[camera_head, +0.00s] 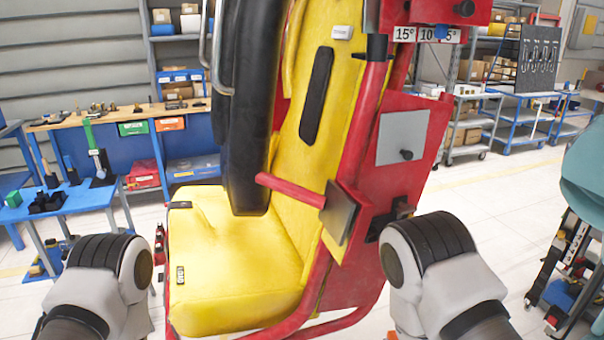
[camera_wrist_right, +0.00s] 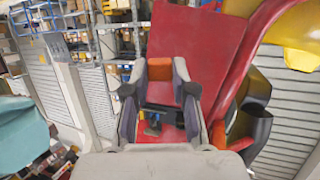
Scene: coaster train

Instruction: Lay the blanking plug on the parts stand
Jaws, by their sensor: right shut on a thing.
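My right gripper (camera_wrist_right: 160,78) shows in the right wrist view, in front of a red panel of the seat. In the head view the right wrist hides most of this gripper, beside the seat's red side. My left forearm comes in at the lower left, but its gripper is not in view. A blue stand (camera_head: 93,197) at the left, holding black and green parts, may be the parts stand; I cannot tell.
A yellow and red coaster seat (camera_head: 235,262) with a black restraint (camera_head: 250,110) fills the middle. A wooden-topped workbench (camera_head: 140,117) is behind at left. Shelves and a blue trolley (camera_head: 525,95) stand at back right. A teal object (camera_head: 585,170) is at the right edge.

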